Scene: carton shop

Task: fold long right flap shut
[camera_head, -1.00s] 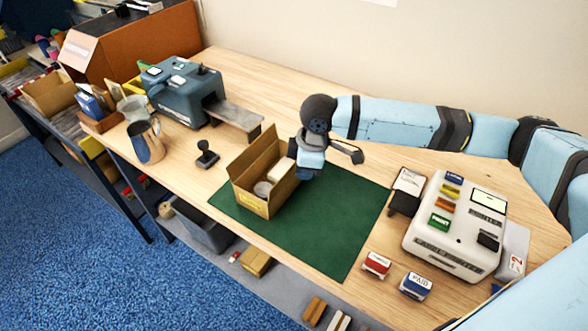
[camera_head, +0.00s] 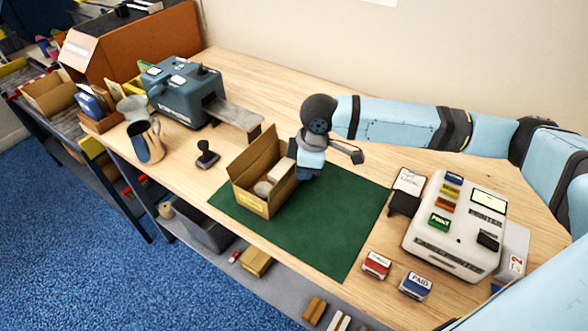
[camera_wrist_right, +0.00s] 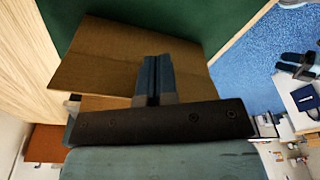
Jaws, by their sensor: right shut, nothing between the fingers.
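The open brown carton (camera_head: 268,207) stands on the green mat (camera_head: 335,225). Its far left flap (camera_head: 253,155) stands up. Inside lie a pale block (camera_head: 281,170) and a round, light item (camera_head: 263,188). My right gripper (camera_head: 305,175) is shut and empty, low beside the carton's right side, and hides part of it. In the right wrist view the shut fingers (camera_wrist_right: 154,80) lie in front of a broad cardboard panel (camera_wrist_right: 115,60); whether they touch it I cannot tell. My left gripper is not in view.
A blue-grey machine (camera_head: 188,92) with a metal chute stands behind left. A stamp (camera_head: 207,153) stands left of the carton. A white printer (camera_head: 455,225) and two small stamps, red (camera_head: 377,264) and blue (camera_head: 416,286), are at right. The mat's front right is clear.

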